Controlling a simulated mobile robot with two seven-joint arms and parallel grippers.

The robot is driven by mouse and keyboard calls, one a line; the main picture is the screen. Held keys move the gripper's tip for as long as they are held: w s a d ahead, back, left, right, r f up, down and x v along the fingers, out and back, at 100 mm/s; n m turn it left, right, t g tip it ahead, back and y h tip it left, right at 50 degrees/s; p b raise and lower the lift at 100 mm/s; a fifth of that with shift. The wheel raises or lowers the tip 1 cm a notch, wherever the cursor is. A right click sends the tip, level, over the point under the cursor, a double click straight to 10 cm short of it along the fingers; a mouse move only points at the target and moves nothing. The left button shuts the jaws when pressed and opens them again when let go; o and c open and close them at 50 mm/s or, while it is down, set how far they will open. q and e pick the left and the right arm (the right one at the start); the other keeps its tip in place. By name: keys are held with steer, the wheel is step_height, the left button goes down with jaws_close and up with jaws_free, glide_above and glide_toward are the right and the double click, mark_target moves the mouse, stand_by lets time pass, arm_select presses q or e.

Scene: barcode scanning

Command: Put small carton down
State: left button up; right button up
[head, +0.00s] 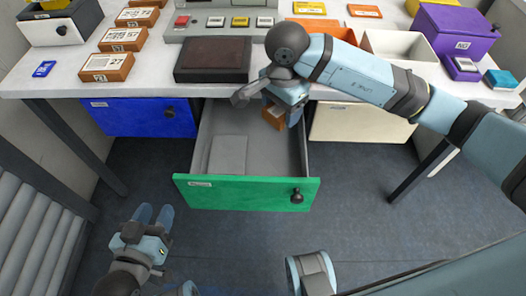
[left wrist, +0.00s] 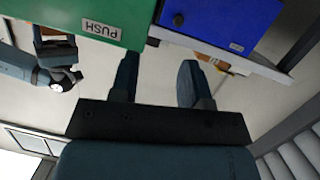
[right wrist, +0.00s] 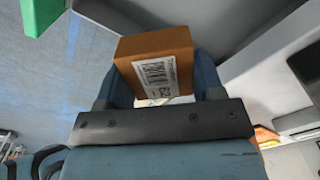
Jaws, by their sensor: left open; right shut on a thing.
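The small carton (head: 273,117) is a brown box, held in the open green-fronted drawer's space near its back right. In the right wrist view the carton (right wrist: 155,65) shows a white barcode label and sits between the fingers. My right gripper (head: 280,112) is shut on it. Whether the carton touches the drawer floor cannot be told. The green drawer (head: 247,193) is pulled out, with a flat grey piece lying in it. My left gripper (head: 154,217) is open and empty, low at the left in front of the drawer; its fingers (left wrist: 160,82) show in the left wrist view.
A white table (head: 60,80) stands above, with several brown cartons, a dark scanner pad (head: 213,60) and a button panel (head: 218,22). A blue drawer (head: 138,117) and a cream drawer (head: 360,122) flank the green one, both shut. A purple box (head: 453,30) stands at the right.

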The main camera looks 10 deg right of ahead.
steer(key=b, duration=0.3)
glide_above(277, 160)
step_height(277, 160, down, 14)
steer(key=shift+f, duration=0.1)
step_height(277, 160, down, 4)
steer(key=shift+s+f+b, duration=0.1)
steer(key=shift+f+b, duration=0.1)
steer(key=shift+b, duration=0.4)
steer(key=shift+f, duration=0.1)
arm_select(q)
steer(key=d+r+t+h, duration=0.3)
steer(key=r, duration=0.5)
steer(key=shift+w+t, duration=0.25)
steer(key=shift+t, duration=0.15)
arm_select(e)
steer(key=shift+f, duration=0.2)
arm_select(q)
steer(key=shift+d, duration=0.1)
arm_select(e)
steer(key=o, duration=1)
steer(key=shift+r, duration=0.1)
arm_select(q)
steer(key=shift+r, duration=0.1)
